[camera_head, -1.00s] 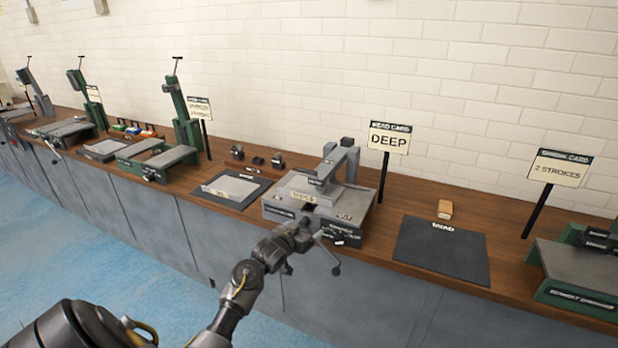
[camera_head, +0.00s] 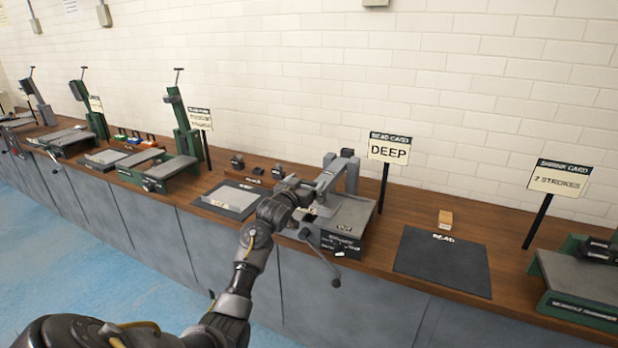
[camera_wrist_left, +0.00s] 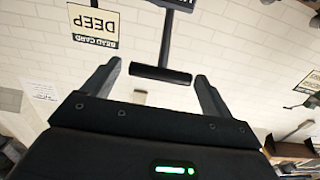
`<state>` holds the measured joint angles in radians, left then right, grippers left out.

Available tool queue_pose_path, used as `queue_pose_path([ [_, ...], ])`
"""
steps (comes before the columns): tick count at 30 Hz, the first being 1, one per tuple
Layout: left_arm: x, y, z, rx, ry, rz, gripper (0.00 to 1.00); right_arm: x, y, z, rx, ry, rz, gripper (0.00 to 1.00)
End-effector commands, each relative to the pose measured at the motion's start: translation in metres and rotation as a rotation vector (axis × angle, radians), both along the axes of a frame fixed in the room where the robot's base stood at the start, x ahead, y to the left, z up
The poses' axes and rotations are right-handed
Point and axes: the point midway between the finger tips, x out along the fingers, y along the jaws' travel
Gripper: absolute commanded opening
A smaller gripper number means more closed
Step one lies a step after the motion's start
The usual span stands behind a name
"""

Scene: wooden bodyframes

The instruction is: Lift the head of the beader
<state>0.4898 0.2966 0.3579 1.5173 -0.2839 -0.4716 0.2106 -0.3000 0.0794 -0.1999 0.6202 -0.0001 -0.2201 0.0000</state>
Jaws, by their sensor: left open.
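The beader is a grey bench machine. Its flat bed (camera_head: 352,214) and its upright arm and head (camera_head: 336,178) show in the head view, under the "DEEP" card. My left gripper (camera_head: 300,203) is at the beader's left front, overlapping it and hiding part of its head and front. In the left wrist view, which is upside down, my left gripper (camera_wrist_left: 157,69) is open, with its two fingers spread. A dark round bar (camera_wrist_left: 160,75) on a stem lies across the gap between them. I cannot tell whether the fingers touch it. My right gripper is not in view.
The "DEEP" bead card (camera_head: 388,150) stands behind the beader on a dark post. A dark mat (camera_head: 443,262) and a small wooden block (camera_head: 445,218) lie to the right. A grey plate on a mat (camera_head: 230,197) lies left. Green machines stand further along the bench.

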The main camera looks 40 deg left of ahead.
Motion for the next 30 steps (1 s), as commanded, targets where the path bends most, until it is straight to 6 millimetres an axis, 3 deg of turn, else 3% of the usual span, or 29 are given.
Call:
queue_pose_path([
  [6, 0.023, 0.005, 0.001, -0.002, -0.001, 0.0, 0.85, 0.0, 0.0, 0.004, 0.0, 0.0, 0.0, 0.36],
  [18, 0.029, 0.006, 0.0, 0.0, 0.0, 0.0, 0.85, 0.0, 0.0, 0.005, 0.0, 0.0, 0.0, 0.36],
  [30, 0.028, 0.006, -0.001, 0.0, 0.0, 0.0, 0.33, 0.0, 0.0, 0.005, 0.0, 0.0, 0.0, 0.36],
])
